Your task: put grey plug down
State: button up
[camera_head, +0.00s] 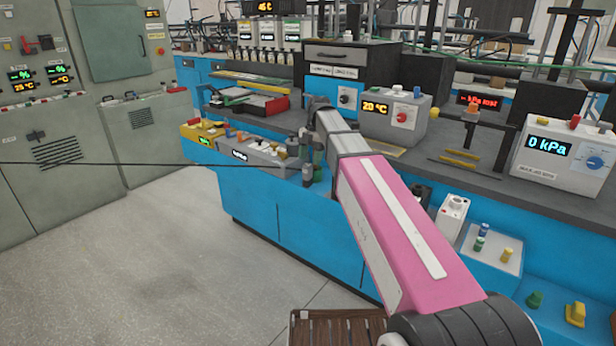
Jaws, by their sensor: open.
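My pink and grey arm reaches from the lower right to the front edge of the bench, and its wrist bends down there. My gripper (308,177) points down beside the right end of a low grey panel (265,160) at the bench's front edge. The jaws are open, but the fingertips are small and dark in this view. I cannot single out the grey plug with certainty; small grey and dark parts crowd around the gripper. Whether the plug touches the panel or the jaws cannot be told.
A yellow box (203,131) adjoins the grey panel on its left. A grey 20 °C unit (383,124) and a white 0 kPa unit (565,158) stand on the bench. A tray with coloured plugs (494,246) lies at right. The floor (150,270) at left is clear.

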aim_at(308, 165)
jog(key=shift+w+x, duration=0.1)
jog(key=shift+x, duration=1.3)
jog(key=shift+w+x, duration=0.15)
jog(key=shift+x, duration=1.3)
jog(key=shift+a, duration=0.1)
grip_shut()
jog(key=shift+r, duration=0.1)
